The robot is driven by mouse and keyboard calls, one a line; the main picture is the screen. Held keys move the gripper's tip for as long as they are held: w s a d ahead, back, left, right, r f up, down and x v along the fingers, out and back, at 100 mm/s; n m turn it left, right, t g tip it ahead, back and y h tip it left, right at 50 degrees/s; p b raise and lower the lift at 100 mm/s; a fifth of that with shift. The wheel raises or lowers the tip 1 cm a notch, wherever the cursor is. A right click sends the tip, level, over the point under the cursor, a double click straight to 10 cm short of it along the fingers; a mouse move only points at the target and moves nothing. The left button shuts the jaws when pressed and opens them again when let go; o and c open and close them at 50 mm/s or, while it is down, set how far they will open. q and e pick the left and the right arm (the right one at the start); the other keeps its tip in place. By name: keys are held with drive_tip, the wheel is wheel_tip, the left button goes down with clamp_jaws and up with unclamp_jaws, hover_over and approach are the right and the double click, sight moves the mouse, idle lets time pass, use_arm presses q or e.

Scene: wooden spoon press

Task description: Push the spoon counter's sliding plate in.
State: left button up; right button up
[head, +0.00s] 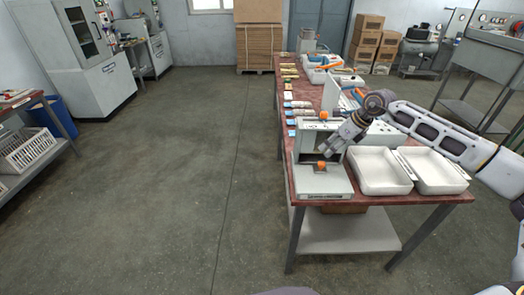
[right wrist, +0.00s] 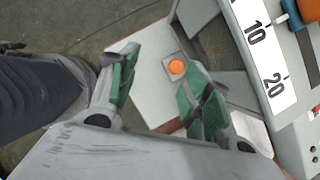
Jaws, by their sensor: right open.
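The spoon counter (head: 308,137) is a light grey device with an upright back and a flat base, on the near left corner of the red-topped table. An orange round knob (head: 321,166) sits low at its front; the right wrist view shows an orange round piece (right wrist: 176,67) on a small pale plate. I cannot clearly make out how far the sliding plate stands out. My right gripper (head: 326,152) hangs over the counter's base, close to the knob. In the right wrist view its green-padded fingers (right wrist: 156,92) are apart with nothing between them. My left gripper is not in view.
Two white trays (head: 381,189) (head: 438,189) stand right of the counter. Small packets (head: 297,104) line the table's left edge, with other devices (head: 322,62) farther back. The right wrist view shows a white scale (right wrist: 265,55) marked 10 and 20. The floor left of the table is clear.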

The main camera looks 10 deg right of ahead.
drive_tip(key=a+r+m+t+y, duration=0.1)
drive_tip(key=a+y, duration=0.8)
drive_tip(key=a, duration=1.6)
drive_tip(key=shift+s+a+r+m+t, duration=0.3)
drive_tip(key=shift+a+r+m+t, duration=0.1)
drive_tip(key=shift+r+t, duration=0.4)
drive_tip(key=shift+r, duration=0.1)
